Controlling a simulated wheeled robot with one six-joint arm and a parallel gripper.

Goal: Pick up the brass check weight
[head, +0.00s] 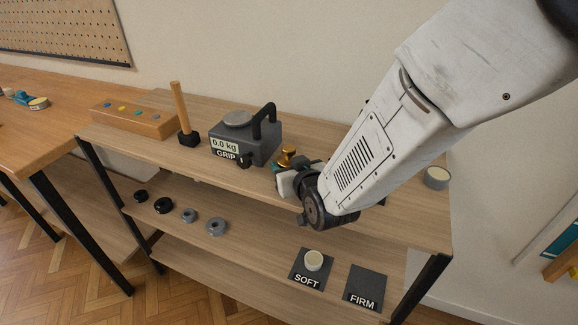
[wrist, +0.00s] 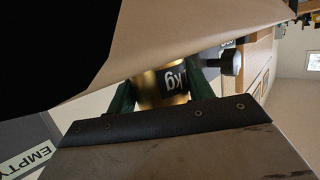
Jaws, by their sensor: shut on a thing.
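The brass check weight (head: 288,153) shows as a small golden knob at the upper shelf, right of the grey device. In the wrist view its brass body (wrist: 149,90) has a dark label reading "kg". My gripper (wrist: 163,88) is shut on it, with one green finger on each side. In the head view my gripper (head: 281,167) shows teal fingertips by the weight, and my wrist and forearm cover the area to the right. The weight's base is hidden, so I cannot tell whether it touches the shelf.
A grey device (head: 262,142) reading "0.0 kg" and "GRIP" stands close left. Further left are a mallet (head: 181,112) and a wooden block (head: 133,118). A round tin (head: 437,177) sits right. Rings (head: 190,215) and SOFT and FIRM pads (head: 366,284) lie below.

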